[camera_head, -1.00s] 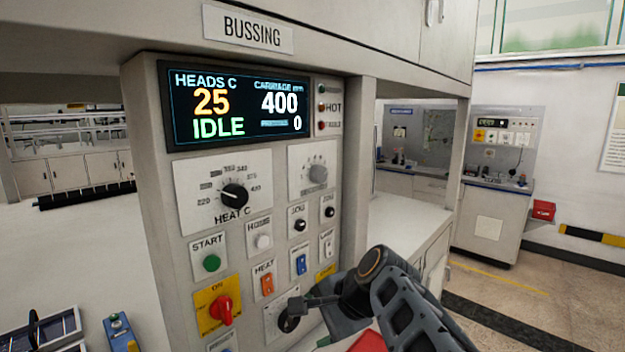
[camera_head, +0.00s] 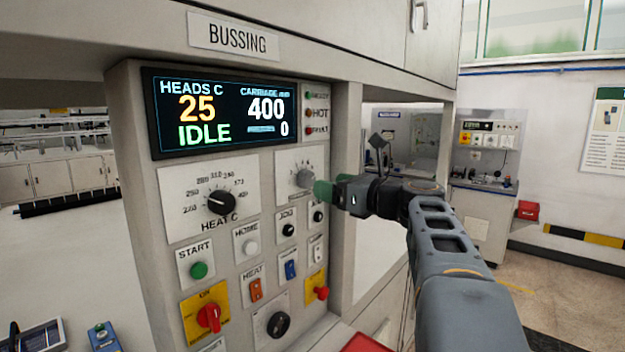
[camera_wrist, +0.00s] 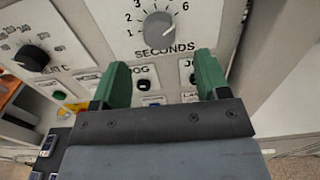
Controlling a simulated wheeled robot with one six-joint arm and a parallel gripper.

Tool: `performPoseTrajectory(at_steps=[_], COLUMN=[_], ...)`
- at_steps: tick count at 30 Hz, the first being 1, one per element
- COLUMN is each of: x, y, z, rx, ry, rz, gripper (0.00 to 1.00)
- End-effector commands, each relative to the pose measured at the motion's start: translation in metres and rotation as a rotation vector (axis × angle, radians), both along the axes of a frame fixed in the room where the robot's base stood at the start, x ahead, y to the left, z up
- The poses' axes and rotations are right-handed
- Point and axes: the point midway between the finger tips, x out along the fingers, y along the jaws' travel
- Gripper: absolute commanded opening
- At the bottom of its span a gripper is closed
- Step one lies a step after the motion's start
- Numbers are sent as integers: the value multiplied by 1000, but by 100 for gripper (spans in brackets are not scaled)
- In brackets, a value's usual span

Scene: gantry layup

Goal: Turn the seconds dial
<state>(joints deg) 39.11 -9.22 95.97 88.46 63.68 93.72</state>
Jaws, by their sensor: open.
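The seconds dial is a grey knob (camera_wrist: 160,28) on a white plate marked SECONDS with numbers around it. In the head view the same grey knob (camera_head: 304,178) sits at the upper right of the panel, below the display. My gripper (camera_wrist: 157,68) is open, its two green fingers apart and empty. In the wrist view the knob shows beyond the fingertips and roughly centred between them. In the head view my gripper (camera_head: 323,192) is just right of and slightly below the knob. I see no contact with the knob.
The black HEAT C dial (camera_head: 221,203) is to the left. Below are JOG buttons (camera_head: 289,230), a HOME button (camera_head: 250,247), a green START button (camera_head: 198,270) and a red ON switch (camera_head: 209,318). The display (camera_head: 222,115) reads IDLE. A cabinet post (camera_head: 348,130) stands right of the panel.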

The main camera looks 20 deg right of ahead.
Motion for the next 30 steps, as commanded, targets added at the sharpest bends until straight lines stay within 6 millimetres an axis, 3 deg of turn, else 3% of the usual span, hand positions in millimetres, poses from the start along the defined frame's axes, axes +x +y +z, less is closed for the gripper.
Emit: performPoseTrajectory(at_steps=[6,12,25,30], x=[33,50,56,56], y=[16,23,26,26], z=[1,0,0,0], rx=[0,-1,-2,-2], ry=[1,0,0,0], rz=[4,1,0,0], gripper=[68,68,68,54])
